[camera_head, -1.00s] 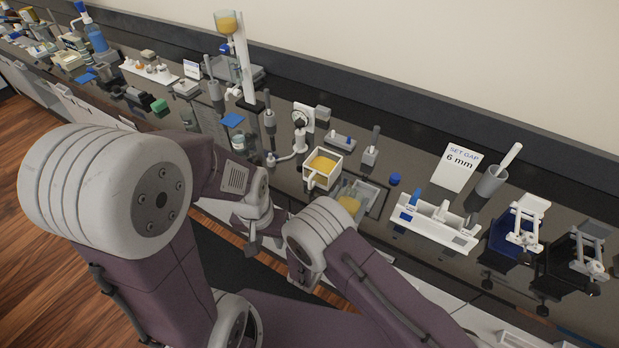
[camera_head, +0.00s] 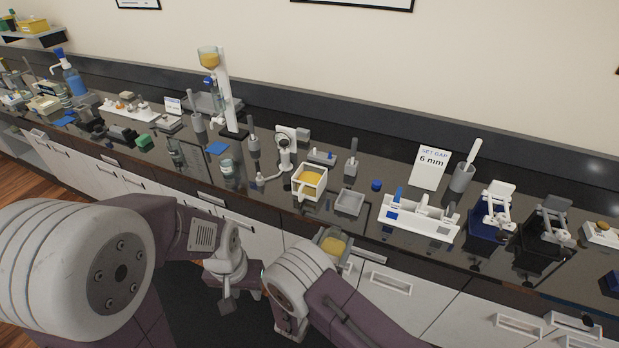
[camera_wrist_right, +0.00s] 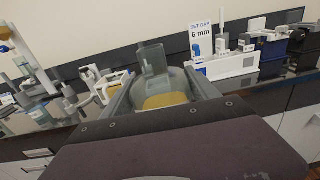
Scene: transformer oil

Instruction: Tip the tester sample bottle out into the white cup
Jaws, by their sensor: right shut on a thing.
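The sample bottle is a clear vessel with yellow oil in the bottom. In the head view the bottle (camera_head: 333,244) is in front of the bench's front edge. My right gripper (camera_head: 340,258) is shut on it, mostly hidden behind its wrist. In the right wrist view the bottle (camera_wrist_right: 152,61) stands roughly upright between the fingers (camera_wrist_right: 165,92), neck up. The white cup (camera_head: 299,192), square with a handle, sits on the bench with yellow oil inside, behind and left of the bottle. My left gripper (camera_head: 227,300) hangs low in front of the bench; its jaws are unclear.
An empty grey tray (camera_head: 348,205) lies right of the cup. A gauge on a white stand (camera_head: 285,150) is behind the cup. A white rack (camera_head: 418,222), a "6 mm" card (camera_head: 430,167) and a grey holder (camera_head: 462,178) stand further right.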

